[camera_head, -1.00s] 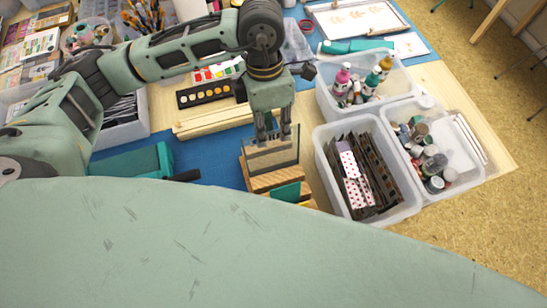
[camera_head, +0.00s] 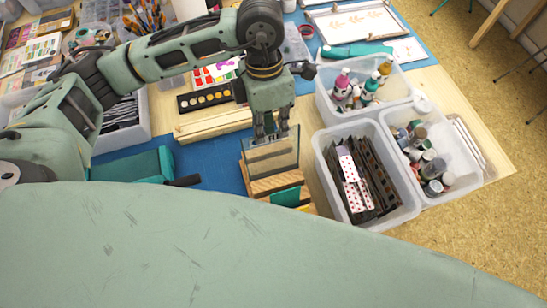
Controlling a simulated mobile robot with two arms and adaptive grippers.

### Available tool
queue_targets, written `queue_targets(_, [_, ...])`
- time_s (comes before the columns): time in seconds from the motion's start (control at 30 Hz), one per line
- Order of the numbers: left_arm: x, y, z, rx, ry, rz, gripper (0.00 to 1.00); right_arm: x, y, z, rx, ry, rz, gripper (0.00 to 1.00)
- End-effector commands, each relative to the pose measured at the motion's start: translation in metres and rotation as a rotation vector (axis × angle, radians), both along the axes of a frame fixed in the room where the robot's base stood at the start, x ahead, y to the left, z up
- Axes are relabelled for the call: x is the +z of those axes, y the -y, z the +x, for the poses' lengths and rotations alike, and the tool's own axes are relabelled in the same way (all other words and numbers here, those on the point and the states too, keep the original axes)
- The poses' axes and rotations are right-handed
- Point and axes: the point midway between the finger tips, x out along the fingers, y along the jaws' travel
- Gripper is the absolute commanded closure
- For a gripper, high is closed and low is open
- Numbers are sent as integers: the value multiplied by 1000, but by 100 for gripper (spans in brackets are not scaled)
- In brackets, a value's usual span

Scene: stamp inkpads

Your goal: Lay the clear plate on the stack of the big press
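The clear plate (camera_head: 288,153) stands upright in the wooden slotted rack (camera_head: 272,184) near the middle of the picture. My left gripper (camera_head: 272,134) points down at the plate's upper edge. Its fingers overlap the plate in this view, and I cannot tell whether they are shut on it. A teal press (camera_head: 128,165) with a dark handle lies to the left of the rack, partly hidden by my own body in front. I cannot make out a stack in it. My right gripper is not in view.
A clear bin of dark and patterned sheets (camera_head: 409,211) stands close to the right of the rack. A bin of jars (camera_head: 466,172) and a bin of bottles (camera_head: 327,101) are beyond it. Wooden strips (camera_head: 212,124) and a paint set (camera_head: 205,98) lie behind. Blue mat shows between press and rack.

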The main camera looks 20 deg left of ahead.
Motion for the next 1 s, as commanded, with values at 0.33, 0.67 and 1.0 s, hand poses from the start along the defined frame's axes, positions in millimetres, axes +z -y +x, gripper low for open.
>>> queue_targets(0.33, [30,-3,5,1,2,1,100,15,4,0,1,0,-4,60])
queue_targets(0.67, [56,-6,8,1,2,0,100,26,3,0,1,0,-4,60])
queue_targets(1.0, [60,-6,9,1,-1,1,100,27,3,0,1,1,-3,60])
